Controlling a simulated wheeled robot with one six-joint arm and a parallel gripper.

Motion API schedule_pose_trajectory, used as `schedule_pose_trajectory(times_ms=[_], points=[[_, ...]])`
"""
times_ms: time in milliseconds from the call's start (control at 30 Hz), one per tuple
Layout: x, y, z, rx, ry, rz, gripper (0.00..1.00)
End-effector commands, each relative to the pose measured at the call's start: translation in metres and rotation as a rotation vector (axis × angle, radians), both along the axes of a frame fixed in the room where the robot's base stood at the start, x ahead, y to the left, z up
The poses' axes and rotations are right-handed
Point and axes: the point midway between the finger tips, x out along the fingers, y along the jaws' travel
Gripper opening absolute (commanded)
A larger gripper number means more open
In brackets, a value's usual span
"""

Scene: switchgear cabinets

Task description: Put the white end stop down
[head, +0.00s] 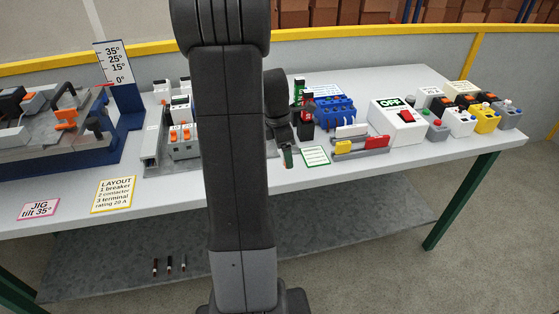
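My arm fills the middle of the head view. Its dark end, with my gripper (284,136), shows just right of the thick arm link, low over the table. The fingers are too small and partly hidden, so I cannot tell whether they are open or hold anything. A small green and dark piece (288,157) is just below the gripper. I cannot identify the white end stop for certain. A white piece (351,131) lies right of the gripper, beside a yellow piece (343,147) and a red piece (375,142).
The tilt jig (77,152) stands at the left, and a metal plate with rail parts (152,142) left of my arm. Blue blocks (336,110), a white OFF box (397,122) and several button boxes (460,121) stand at the right. The table's front strip is mostly clear.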

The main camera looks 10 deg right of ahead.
Motion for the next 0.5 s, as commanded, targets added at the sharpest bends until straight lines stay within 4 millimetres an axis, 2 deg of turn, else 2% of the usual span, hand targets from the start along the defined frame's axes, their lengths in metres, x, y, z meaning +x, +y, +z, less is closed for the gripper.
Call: schedule_pose_trajectory(times_ms=[233, 500], points=[[0.000, 0.000, -0.033, 0.001, 0.002, 0.001, 0.50], [0.000, 0.000, -0.037, 0.000, 0.000, 0.000, 0.50]])
